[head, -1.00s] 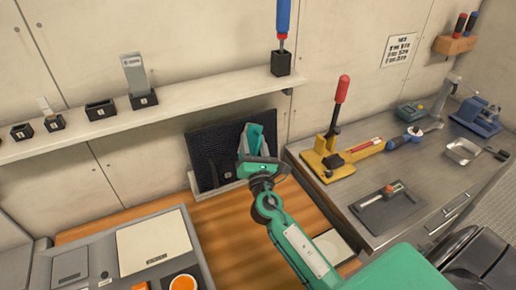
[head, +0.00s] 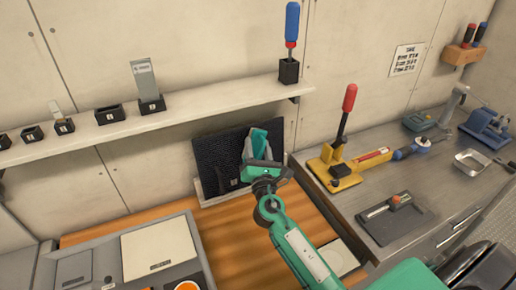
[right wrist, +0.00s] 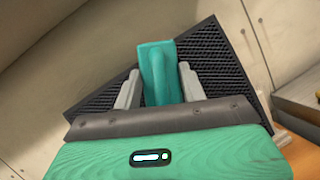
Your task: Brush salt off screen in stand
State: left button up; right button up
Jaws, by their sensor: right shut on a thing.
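The dark screen (head: 217,162) stands leaning in a pale stand (head: 212,200) on the wooden surface, below the shelf. Its black ribbed face fills much of the right wrist view (right wrist: 218,62). My right gripper (head: 262,160) is in front of the screen's right part. It is shut on a teal brush (right wrist: 156,72), which also shows in the head view (head: 259,143). The brush's far end and any contact with the screen are hidden. I cannot make out salt on the screen. My left gripper is not in view.
A shelf (head: 190,107) with several small black holders runs above the screen. A blue-handled screwdriver (head: 291,25) stands in one holder. To the right, a metal bench holds a yellow tool with a red lever (head: 348,100). A grey case (head: 75,268) lies at the lower left.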

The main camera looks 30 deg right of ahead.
jog(key=shift+w+f, duration=0.15)
jog(key=shift+w, duration=0.75)
jog(key=shift+d, duration=0.15)
jog(key=shift+s+d, duration=0.15)
jog(key=shift+d, duration=0.8)
jog(key=shift+s+d, duration=0.1)
jog(key=shift+d, duration=0.8)
jog(key=shift+w, duration=0.15)
jog(key=shift+w+a+b, duration=0.15)
jog(key=shift+a+b, duration=0.15)
jog(key=shift+a, duration=1.65)
